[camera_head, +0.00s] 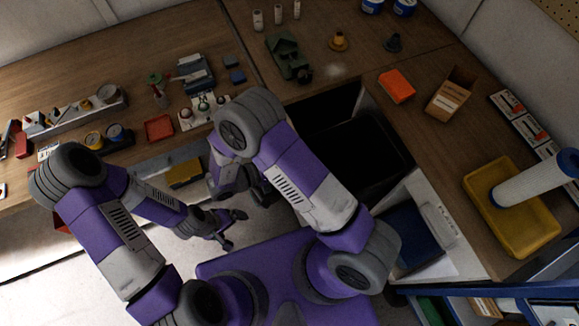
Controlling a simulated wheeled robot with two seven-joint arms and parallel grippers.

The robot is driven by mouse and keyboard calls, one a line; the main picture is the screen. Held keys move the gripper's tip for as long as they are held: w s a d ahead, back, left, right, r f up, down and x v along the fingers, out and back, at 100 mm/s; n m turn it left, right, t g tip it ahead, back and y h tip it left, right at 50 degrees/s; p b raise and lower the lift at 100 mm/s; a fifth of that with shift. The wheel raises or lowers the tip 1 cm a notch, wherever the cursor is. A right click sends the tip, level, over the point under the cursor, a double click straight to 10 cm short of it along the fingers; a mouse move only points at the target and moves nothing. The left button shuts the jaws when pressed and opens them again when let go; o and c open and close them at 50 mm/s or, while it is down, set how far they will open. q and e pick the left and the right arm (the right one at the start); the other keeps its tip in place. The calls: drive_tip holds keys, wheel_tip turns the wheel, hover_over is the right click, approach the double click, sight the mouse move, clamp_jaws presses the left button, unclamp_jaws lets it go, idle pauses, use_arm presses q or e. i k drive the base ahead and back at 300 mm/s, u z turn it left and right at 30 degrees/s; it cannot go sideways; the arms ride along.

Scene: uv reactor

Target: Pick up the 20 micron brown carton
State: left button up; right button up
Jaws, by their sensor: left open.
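A brown carton (447,97) with open top flaps and a pale label stands on the right bench, right of an orange box. The label is too small to read, so I cannot confirm 20 micron. My right arm reaches up the middle of the view. Its gripper (262,192) is mostly hidden behind the arm, and I cannot tell its jaw state.
An orange box (396,86) lies beside the carton. White-and-orange boxes (508,104) line the wall. A yellow tray (483,180) with a white cylinder (532,183) stands nearer. A black bin (362,150) fills the gap between benches. The left bench holds tools and parts.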

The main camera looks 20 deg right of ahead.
sight(460, 82)
drive_tip(key=k, duration=1)
